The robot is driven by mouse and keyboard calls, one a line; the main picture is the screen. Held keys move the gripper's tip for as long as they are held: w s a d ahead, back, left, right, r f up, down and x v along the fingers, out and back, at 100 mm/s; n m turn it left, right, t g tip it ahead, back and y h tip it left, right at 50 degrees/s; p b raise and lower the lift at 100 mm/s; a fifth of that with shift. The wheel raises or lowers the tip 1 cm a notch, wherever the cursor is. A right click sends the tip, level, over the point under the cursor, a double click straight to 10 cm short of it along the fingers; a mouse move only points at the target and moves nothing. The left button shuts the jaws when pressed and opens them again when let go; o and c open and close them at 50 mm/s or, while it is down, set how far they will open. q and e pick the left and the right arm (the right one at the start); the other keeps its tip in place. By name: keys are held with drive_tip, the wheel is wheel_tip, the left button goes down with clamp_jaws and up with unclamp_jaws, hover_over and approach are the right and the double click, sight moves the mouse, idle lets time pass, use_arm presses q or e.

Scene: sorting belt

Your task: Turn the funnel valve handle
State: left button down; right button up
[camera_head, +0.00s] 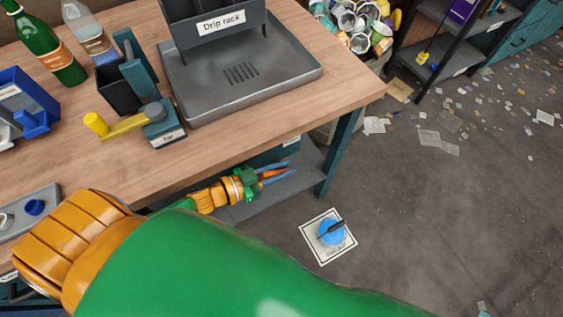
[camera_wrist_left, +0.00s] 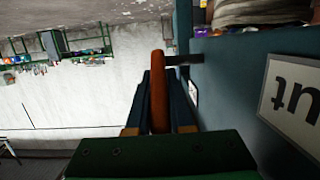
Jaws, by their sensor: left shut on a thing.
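My left gripper (camera_head: 272,174) reaches under the table's front edge in the head view, beside a teal housing (camera_head: 262,158). It is shut on a slim orange-brown handle (camera_wrist_left: 159,92), which stands between its fingers in the left wrist view. A short dark stem (camera_wrist_left: 185,59) runs from near the handle's top towards a teal wall (camera_wrist_left: 232,75). The wall bears a white label with upside-down lettering, partly cut off. The funnel itself is not clearly seen. My right gripper is not in view.
The wooden table (camera_head: 255,105) carries a drip rack (camera_head: 285,82), green and clear bottles, and a yellow-handled device (camera_head: 122,126). A table leg (camera_head: 340,150) stands right of the gripper. A blue round object (camera_head: 331,232) rests on a white floor mat. Litter covers the floor at right.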

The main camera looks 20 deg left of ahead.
use_arm(q)
drive_tip(key=shift+f, duration=0.1)
idle(0.3)
drive_tip(key=c, duration=0.8)
unclamp_jaws()
drive_tip(key=shift+a, duration=0.1)
